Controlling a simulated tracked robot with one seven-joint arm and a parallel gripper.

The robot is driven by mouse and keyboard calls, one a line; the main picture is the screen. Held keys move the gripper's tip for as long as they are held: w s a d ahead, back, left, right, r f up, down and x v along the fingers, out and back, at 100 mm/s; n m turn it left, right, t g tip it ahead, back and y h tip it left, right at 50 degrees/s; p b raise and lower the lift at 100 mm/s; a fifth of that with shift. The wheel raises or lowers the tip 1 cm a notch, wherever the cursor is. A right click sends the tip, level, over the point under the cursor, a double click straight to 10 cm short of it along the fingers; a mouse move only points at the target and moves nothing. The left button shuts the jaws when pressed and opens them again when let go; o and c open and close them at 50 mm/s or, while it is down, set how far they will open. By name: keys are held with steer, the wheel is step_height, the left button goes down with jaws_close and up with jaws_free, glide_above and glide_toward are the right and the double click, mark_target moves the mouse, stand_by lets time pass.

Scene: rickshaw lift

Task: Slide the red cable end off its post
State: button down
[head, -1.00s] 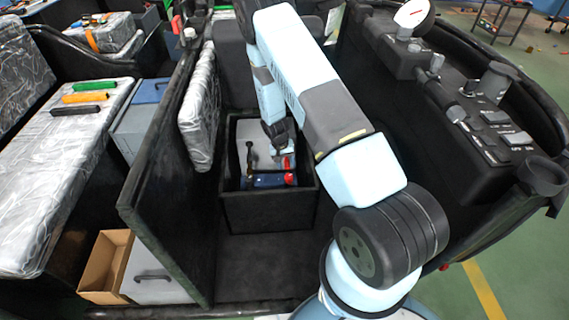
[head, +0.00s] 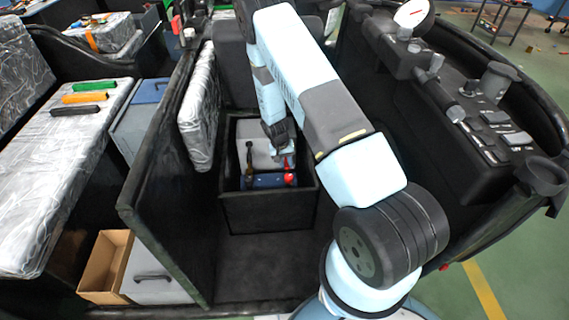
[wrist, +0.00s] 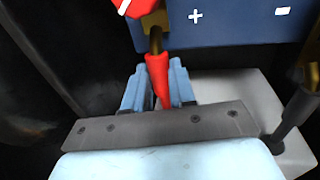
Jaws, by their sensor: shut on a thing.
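The red cable end (wrist: 158,80) is a tapered red sleeve with a brownish metal tip, and it also shows in the head view (head: 287,164). My gripper (wrist: 159,88) is shut on the sleeve, one light-blue finger on each side. The metal tip meets a brass-coloured piece (wrist: 154,20) at the blue battery's plus side. I cannot tell whether the tip is still around the post. A red cap (wrist: 126,6) is partly cut off at the top edge. The blue battery (wrist: 235,28) carries white plus and minus marks and also shows in the head view (head: 262,181).
A black cable end (wrist: 286,125) with a brass tip stands at the right in the wrist view. The battery sits in a dark open box (head: 265,212) with close walls. A dark panel (head: 160,170) and wrapped cushion (head: 199,110) stand to the left.

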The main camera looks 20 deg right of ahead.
steer(key=shift+w, duration=0.1)
steer(key=shift+w+d, duration=0.25)
steer(key=shift+w, duration=1.05)
steer(key=shift+w+d, duration=0.2)
steer(key=shift+w, duration=1.1)
steer(key=c, duration=0.9)
jaws_free()
steer(key=a+r, duration=0.1)
steer(key=r, duration=0.8)
steer(key=a+r, duration=0.1)
steer(key=r, duration=0.3)
steer(key=shift+w+a+r, duration=0.2)
steer(key=shift+w+a, duration=0.05)
steer(key=shift+a, duration=0.05)
